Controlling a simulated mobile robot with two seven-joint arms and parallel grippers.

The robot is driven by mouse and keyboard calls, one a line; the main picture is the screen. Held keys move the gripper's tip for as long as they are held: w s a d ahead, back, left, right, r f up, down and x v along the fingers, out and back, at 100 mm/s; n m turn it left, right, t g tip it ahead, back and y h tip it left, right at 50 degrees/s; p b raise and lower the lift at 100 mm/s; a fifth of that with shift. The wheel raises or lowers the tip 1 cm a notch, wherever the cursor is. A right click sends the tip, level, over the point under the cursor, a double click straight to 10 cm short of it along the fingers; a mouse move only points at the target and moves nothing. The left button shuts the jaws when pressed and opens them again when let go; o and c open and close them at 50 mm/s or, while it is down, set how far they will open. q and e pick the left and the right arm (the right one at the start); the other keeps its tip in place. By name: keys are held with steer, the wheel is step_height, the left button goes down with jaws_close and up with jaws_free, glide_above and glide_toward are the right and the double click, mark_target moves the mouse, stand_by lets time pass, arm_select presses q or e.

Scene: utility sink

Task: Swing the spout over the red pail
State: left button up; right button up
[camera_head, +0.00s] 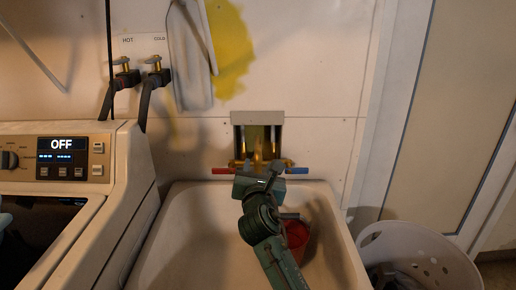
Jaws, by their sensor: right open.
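The brass tap (258,150) is on the wall above the back of the sink, with a red handle (222,171) on its left and a blue handle (298,171) on its right. Its spout is mostly hidden behind my right gripper (264,172). That gripper is open at the tap, between the handles; I cannot tell whether its fingers touch the spout. The red pail (298,234) stands in the sink, right of the middle, partly covered by my right arm. My left gripper is not clearly seen.
The pale utility sink (190,235) has free room left of my arm. A washing machine (135,185) with an OFF display stands at left. A white perforated basket (425,255) is at right. Hose valves (154,66) and a hanging grey cloth (190,60) are on the wall.

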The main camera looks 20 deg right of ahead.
mark_target(258, 152)
steer(key=b+x, duration=0.1)
steer(key=x, duration=0.9)
steer(key=shift+w, duration=0.25)
steer(key=shift+c, duration=0.3)
jaws_close()
